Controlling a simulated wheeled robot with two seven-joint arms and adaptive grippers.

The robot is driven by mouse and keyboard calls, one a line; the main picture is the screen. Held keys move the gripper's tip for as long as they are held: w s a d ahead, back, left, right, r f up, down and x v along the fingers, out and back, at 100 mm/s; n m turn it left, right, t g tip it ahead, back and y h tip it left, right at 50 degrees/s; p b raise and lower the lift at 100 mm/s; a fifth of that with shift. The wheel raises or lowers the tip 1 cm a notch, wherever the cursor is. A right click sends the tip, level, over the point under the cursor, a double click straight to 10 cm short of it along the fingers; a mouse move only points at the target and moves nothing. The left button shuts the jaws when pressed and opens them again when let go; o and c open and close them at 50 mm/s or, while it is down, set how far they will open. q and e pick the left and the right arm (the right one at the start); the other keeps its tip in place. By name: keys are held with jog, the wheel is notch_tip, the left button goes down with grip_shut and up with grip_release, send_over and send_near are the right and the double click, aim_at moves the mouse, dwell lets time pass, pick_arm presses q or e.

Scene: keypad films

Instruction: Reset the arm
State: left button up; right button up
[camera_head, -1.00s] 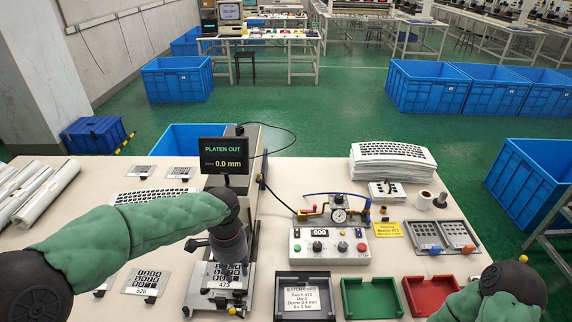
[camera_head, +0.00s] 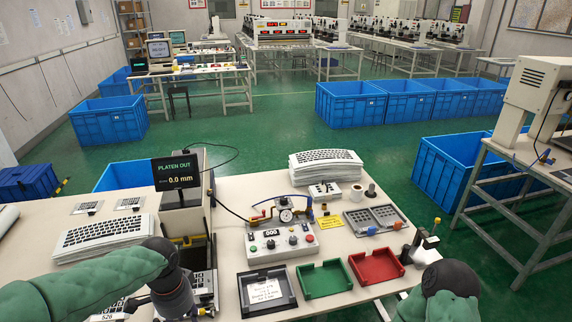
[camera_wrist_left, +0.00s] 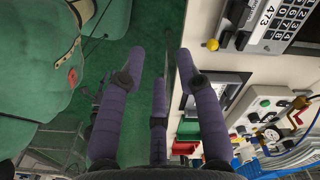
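My left arm (camera_head: 85,287) in its green sleeve reaches in from the left over the bench's near left part, its dark wrist pointing down. In the left wrist view my left gripper (camera_wrist_left: 164,65) has its purple fingers spread, with nothing between them. The keypad plate marked 473 (camera_wrist_left: 280,20) lies apart from the fingers at upper right in that view. It is mostly hidden behind my wrist in the head view. My right arm (camera_head: 448,285) shows at the bottom right, beyond the bench's right edge; its gripper does not show.
A platen display (camera_head: 178,173) reads 0.0 mm. A control box (camera_head: 282,243) stands mid-bench. Grey (camera_head: 283,301), green (camera_head: 326,279) and red (camera_head: 377,266) trays lie in front. Keypad sheets (camera_head: 325,166) are stacked behind. Blue crates (camera_head: 349,105) and a right-hand side table (camera_head: 520,166) surround the green floor.

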pick_arm(q)
jog(key=d+f+n+h, duration=0.2)
jog(key=d+f, duration=0.3)
jog(key=f, duration=0.4)
jog(key=d+f+n+h, duration=0.15)
jog(key=d+f, duration=0.25)
jog(key=f, duration=0.6)
jog(key=s+d+f+n, duration=0.2)
jog(key=s+f+n, duration=0.2)
jog(key=f, duration=0.3)
jog(key=s+d+f+n, duration=0.3)
jog(key=s+f+n, duration=0.1)
jog(key=s+f, duration=0.3)
jog(key=shift+d, duration=0.3)
jog(key=shift+f+h, duration=0.1)
jog(key=shift+h, duration=0.15)
